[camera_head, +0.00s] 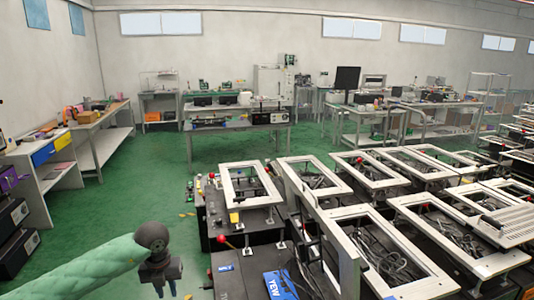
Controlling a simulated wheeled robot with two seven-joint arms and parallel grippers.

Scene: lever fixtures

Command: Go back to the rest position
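My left arm in a green sleeve comes in from the lower left. Its dark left gripper (165,288) points down over the green floor, left of the fixture tables. Its two fingertips look apart, with nothing seen between them. My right gripper is not in view. A lever with a red ball knob (221,239) stands on the near dark fixture table (240,262), to the right of and above my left gripper in the picture. Another red knob (267,161) shows farther back. My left gripper is apart from both.
Rows of dark fixture tables with pale rectangular frames (247,184) fill the right side. Workbenches (237,113) stand at the back and a bench (97,132) at the left. Green floor (130,195) is clear between them.

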